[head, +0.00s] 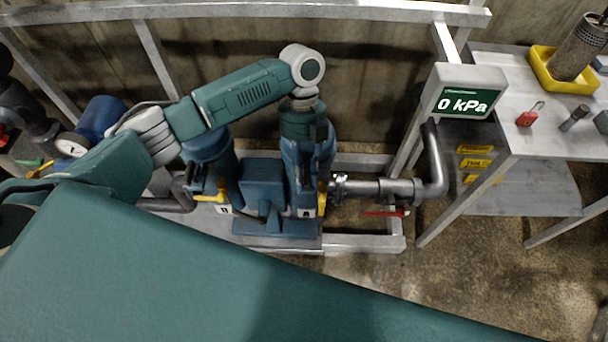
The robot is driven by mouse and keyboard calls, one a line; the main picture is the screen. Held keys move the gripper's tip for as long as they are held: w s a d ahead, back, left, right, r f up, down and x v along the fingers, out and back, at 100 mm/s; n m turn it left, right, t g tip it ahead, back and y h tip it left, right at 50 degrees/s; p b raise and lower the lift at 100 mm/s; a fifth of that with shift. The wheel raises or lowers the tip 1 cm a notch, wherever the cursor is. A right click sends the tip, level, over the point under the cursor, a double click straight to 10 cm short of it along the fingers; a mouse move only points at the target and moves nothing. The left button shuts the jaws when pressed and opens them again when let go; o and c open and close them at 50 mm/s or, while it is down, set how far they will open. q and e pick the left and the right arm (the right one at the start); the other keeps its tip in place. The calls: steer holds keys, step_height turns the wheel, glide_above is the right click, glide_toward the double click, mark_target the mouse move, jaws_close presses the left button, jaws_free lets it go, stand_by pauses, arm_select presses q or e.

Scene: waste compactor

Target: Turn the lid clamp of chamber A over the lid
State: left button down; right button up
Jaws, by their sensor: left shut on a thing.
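My left gripper (305,150) points down at the top of the right-hand blue chamber (306,178), which I take for chamber A; the plate at its foot is too small to read surely. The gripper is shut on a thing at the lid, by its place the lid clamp. My wrist hides the fingertips, the clamp and most of the lid, so I cannot tell how far the clamp is turned. My right gripper is not in view.
A second blue chamber (208,148) stands left, with a yellow handle (208,198). Another yellow handle (322,199) and a pipe (375,188) with a red lever (384,213) are right of chamber A. The display (466,102) reads 0 kPa. A grey bench (555,147) stands right.

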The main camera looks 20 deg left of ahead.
arm_select(q)
steer(key=shift+w+d+r, duration=0.1)
steer(key=shift+d+r, duration=0.05)
steer(key=c, duration=1.6)
jaws_free()
